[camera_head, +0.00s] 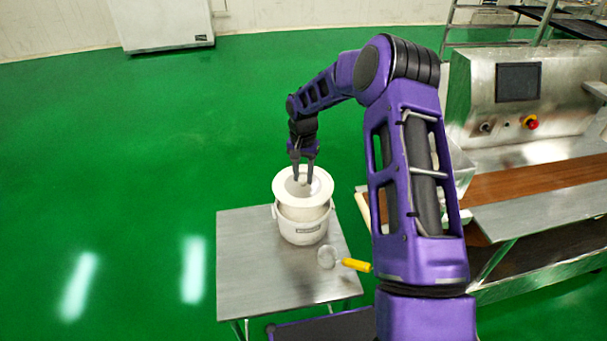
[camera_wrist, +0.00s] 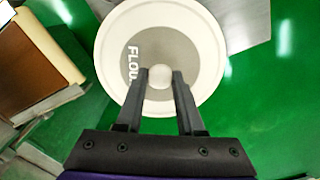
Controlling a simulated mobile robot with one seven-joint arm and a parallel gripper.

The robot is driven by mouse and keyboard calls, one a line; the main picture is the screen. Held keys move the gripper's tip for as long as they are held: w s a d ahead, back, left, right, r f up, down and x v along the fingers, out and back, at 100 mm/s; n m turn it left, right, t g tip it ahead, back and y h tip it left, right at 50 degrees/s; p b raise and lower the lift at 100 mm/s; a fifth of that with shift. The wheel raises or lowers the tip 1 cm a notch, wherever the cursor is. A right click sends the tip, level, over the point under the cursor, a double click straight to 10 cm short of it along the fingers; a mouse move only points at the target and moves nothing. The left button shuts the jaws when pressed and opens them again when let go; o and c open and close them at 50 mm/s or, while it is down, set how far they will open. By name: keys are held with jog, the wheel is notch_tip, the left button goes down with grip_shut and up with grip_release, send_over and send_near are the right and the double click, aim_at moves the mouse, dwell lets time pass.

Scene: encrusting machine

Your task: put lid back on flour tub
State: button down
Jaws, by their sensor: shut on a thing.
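The lid (camera_head: 284,182) is a round white disc with a grey centre, a round knob and partly visible "FLOU" lettering. My gripper (camera_head: 303,180) is shut on the lid's knob and holds the lid over the tub, seemingly a little above its rim. In the wrist view the lid (camera_wrist: 205,40) fills the upper middle, with the knob (camera_wrist: 160,77) between my fingertips. The lid hides the tub's opening there.
The metal table (camera_head: 245,275) has bare room left and in front of the tub. A scoop or strainer with a yellow handle (camera_head: 356,265) lies at its front right. The steel machine (camera_head: 525,100) and its brown belt (camera_head: 535,180) stand to the right.

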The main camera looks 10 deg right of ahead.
aim_at(303, 185)
jog(key=shift+f+b, duration=1.45)
jog(key=shift+f, duration=1.4)
jog(key=shift+f+b, duration=0.2)
jog(key=shift+b, duration=0.4)
dwell(0.5)
grip_release()
dwell(0.4)
jog(key=shift+r, duration=0.1)
jog(key=shift+r+p, duration=1.8)
jog(key=shift+r, duration=1.65)
